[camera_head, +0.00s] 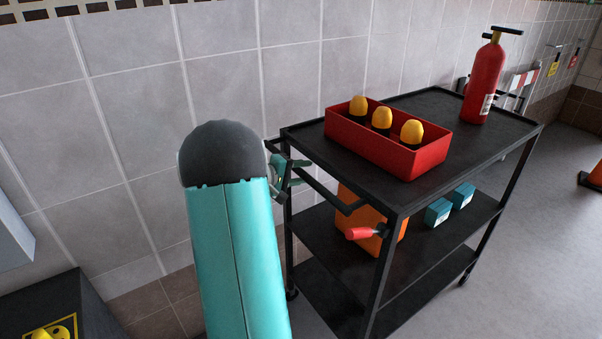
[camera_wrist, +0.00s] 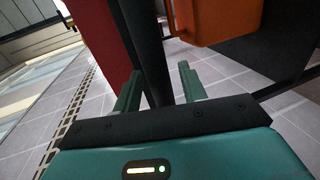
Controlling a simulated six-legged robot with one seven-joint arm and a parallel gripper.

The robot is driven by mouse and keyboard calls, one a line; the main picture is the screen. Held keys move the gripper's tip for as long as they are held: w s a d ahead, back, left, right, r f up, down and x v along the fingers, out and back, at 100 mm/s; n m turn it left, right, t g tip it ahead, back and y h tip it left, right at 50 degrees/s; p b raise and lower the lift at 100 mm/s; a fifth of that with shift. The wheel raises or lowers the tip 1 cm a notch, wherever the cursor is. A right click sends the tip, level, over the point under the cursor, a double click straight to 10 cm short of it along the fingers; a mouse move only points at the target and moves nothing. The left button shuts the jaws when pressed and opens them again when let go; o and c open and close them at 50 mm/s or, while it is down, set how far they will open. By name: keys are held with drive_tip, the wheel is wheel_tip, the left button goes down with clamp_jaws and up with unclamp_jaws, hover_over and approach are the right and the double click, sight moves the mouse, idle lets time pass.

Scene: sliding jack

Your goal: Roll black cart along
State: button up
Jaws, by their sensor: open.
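The black cart (camera_head: 435,108) stands on the floor close to the tiled wall, with a top shelf and lower shelves. Its black push handle (camera_head: 325,192) sticks out from the near left end. My gripper (camera_head: 297,172) is at the far part of this handle, partly hidden behind my arm. In the wrist view, my gripper (camera_wrist: 160,78) is open, with a dark bar (camera_wrist: 150,50), seemingly the handle, between its two fingers. A gap shows beside the right finger; contact cannot be told.
On the cart are a red tray (camera_head: 385,150) with yellow-topped items, a red fire extinguisher (camera_head: 482,85), an orange container (camera_head: 352,203) and teal boxes (camera_head: 437,213). An orange cone (camera_head: 594,176) stands far right.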

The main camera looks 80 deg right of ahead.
clamp_jaws()
drive_tip(key=shift+w, duration=0.2)
